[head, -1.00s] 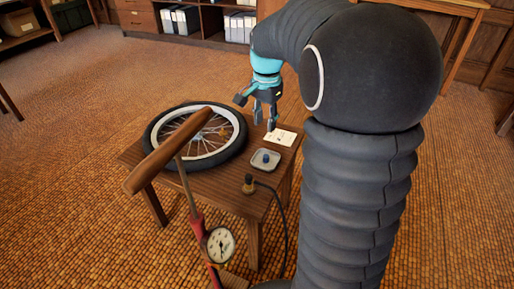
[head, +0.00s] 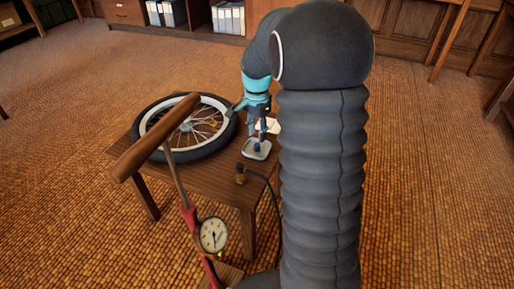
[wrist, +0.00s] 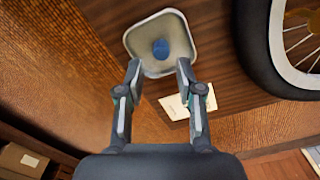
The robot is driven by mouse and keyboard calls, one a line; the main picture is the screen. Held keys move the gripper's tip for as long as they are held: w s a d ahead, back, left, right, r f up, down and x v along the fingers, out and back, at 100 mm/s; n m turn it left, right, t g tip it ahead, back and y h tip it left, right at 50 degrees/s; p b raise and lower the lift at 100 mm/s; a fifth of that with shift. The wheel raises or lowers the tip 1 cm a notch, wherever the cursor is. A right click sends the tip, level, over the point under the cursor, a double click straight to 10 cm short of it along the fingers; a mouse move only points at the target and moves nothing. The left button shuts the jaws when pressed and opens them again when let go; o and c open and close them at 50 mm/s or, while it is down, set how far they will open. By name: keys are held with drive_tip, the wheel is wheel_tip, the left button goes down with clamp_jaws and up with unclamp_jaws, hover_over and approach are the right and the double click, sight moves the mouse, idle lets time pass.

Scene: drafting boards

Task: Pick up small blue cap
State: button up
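The small blue cap (wrist: 161,48) sits in a shallow pale square dish (wrist: 183,36) on the small wooden table (head: 197,181). In the head view the cap (head: 257,149) shows as a small dark blue spot in the dish (head: 249,154), just below the fingers. My gripper (wrist: 159,70) is open in the wrist view, with nothing between its fingers. The fingertips lie at the near edge of the dish, one on each side, and the cap is beyond them. In the head view my gripper (head: 262,136) is above the dish.
A spoked wheel with a black tyre (head: 150,121) lies on the table left of the dish. A white card (wrist: 176,107) lies close to the dish. A brass-ended hose fitting (head: 241,174) is at the table's front. A floor pump with a wooden handle (head: 155,138) and gauge stands in front.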

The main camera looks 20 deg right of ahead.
sight(257, 144)
wheel_tip(257, 144, down, 5)
drive_tip(key=shift+w+d+f+b, duration=0.1)
drive_tip(key=shift+w+b, duration=0.05)
drive_tip(key=shift+b, duration=0.15)
drive_tip(key=c, duration=0.5)
